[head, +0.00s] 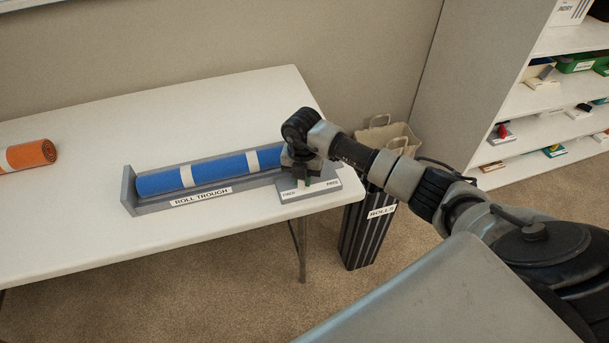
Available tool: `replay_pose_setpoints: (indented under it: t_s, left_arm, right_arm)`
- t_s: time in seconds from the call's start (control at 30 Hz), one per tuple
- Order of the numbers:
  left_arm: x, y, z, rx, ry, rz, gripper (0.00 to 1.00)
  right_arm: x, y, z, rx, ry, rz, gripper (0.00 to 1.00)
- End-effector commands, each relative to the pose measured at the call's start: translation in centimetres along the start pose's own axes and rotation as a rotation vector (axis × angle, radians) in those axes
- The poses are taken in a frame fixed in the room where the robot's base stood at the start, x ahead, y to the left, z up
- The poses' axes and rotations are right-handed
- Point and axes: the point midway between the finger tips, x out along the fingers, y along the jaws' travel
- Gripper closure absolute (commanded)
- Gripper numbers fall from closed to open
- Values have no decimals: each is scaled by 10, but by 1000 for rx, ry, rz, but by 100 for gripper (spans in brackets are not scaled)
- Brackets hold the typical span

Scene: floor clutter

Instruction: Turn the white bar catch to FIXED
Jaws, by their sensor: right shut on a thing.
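A grey catch plate (318,194) with a small label at each end sits on the white table, at the right end of the roll trough. The label words are too small to read surely. My right gripper (306,181) points down over the middle of this plate and is shut on the white bar catch, which its fingers mostly hide. I cannot tell which label the bar points to. A small green patch shows by the fingertips. My left gripper is not in view.
A blue roll with white bands (215,172) lies in the grey roll trough (159,209). An orange roll (28,155) lies at the table's far left. A dark striped bin (359,235) labelled ROLLS and a paper bag (393,139) stand right of the table (90,235). Shelves (545,100) stand at right.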

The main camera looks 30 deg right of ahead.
Motion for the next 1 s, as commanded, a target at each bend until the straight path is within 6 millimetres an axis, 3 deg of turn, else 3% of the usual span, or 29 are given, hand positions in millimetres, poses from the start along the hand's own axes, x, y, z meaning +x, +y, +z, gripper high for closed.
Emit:
replay_pose_setpoints:
  t_s: [0.5, 0.53, 0.7, 1.0]
  left_arm:
    - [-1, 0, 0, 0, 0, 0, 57]
    - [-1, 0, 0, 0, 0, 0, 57]
    - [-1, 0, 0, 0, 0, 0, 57]
    - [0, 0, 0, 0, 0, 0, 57]
  right_arm:
    - [-2, 1, 2, 27, -5, 4, 100]
    - [-2, 2, 2, 27, -5, 4, 79]
    - [-1, 1, 1, 25, -3, 3, 55]
    - [-3, 1, 1, 23, -2, 2, 55]
